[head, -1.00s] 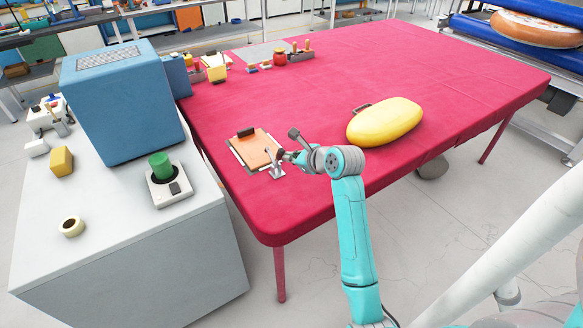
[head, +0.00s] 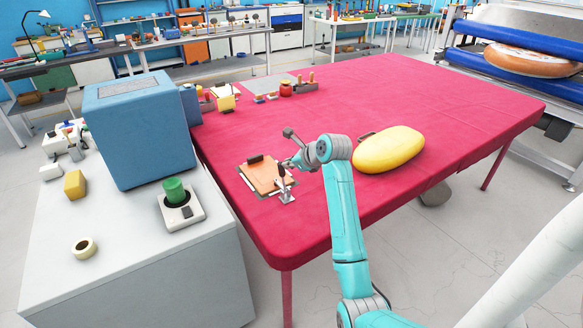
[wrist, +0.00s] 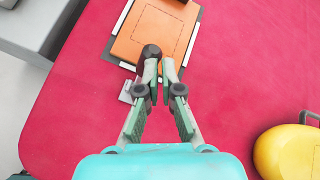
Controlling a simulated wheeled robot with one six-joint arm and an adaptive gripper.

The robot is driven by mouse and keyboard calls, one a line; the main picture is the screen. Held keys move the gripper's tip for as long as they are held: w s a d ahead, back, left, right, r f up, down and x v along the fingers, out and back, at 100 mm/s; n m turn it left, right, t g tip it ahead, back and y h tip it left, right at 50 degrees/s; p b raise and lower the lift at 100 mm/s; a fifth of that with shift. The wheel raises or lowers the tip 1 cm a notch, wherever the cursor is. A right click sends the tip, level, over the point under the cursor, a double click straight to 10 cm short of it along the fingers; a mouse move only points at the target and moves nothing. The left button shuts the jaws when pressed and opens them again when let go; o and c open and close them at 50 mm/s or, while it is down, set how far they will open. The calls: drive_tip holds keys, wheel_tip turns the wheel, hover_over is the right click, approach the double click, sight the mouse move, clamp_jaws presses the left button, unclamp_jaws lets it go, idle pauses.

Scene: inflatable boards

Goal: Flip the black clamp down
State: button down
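The clamp (head: 287,197) has a metal base at the front right edge of an orange board (head: 262,177) on the red table. Its black handle (head: 282,172) stands up over the board. In the wrist view the handle shows as a round black knob (wrist: 151,51) by the left fingertip. My gripper (head: 287,163) is just above and beside the handle. In the wrist view my gripper (wrist: 160,68) has its fingertips drawn almost together, with nothing seen between them. I cannot tell whether a finger touches the handle.
A yellow inflatable (head: 388,150) lies on the table right of my arm. A grey cabinet (head: 120,270) with a blue box (head: 140,130) and a green-topped device (head: 180,207) stands at the left. The table's right part is clear.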

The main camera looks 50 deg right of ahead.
drive_tip(key=shift+w+a+r, duration=0.1)
drive_tip(key=shift+w+r, duration=0.05)
drive_tip(key=shift+w, duration=0.55)
